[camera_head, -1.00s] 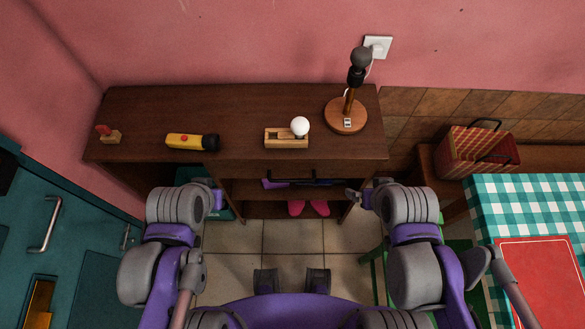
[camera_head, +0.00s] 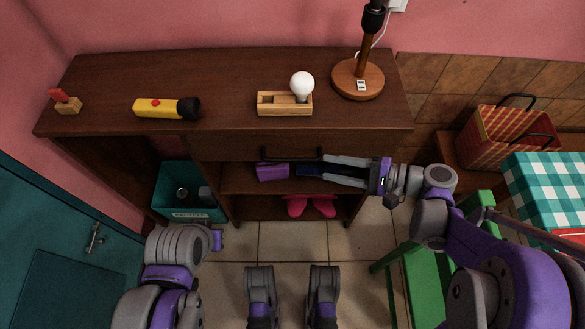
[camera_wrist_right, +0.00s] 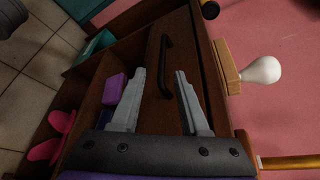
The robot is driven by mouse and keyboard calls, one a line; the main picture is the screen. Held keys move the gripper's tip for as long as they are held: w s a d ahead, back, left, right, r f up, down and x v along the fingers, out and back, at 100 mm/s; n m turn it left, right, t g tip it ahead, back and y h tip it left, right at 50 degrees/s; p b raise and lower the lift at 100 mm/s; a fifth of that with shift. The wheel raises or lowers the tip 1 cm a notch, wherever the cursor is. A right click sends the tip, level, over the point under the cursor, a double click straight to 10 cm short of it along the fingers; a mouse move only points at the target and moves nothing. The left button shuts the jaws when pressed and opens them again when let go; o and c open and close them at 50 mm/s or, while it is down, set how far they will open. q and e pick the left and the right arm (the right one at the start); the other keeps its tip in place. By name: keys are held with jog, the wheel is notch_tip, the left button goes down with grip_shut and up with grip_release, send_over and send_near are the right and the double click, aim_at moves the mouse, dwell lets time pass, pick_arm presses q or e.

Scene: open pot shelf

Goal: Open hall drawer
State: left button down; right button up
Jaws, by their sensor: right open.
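The hall drawer (camera_head: 225,148) is the dark wooden front under the cabinet top, and it looks closed. Its black bar handle (camera_head: 290,155) also shows in the right wrist view (camera_wrist_right: 163,62). My right gripper (camera_head: 323,167) is open at the right end of the handle, with its fingers pointing left. In the right wrist view, the near end of the handle appears between my right fingertips (camera_wrist_right: 160,72); I see no grip on it. My left gripper (camera_head: 216,240) hangs low at the left, mostly hidden by its own arm, away from the drawer.
Below are a purple box (camera_head: 272,172), pink shoes (camera_head: 310,206) and a teal bin (camera_head: 190,213). A green chair (camera_head: 415,275) stands at the right.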

aim_at(299, 161)
jog(key=b+x, duration=0.1)
jog(key=x, duration=0.9)
jog(key=shift+w+a+r+b, duration=0.1)
jog(key=shift+w+a+b, duration=0.15)
jog(key=shift+a+b, duration=0.1)
grip_shut()
dwell(1.0)
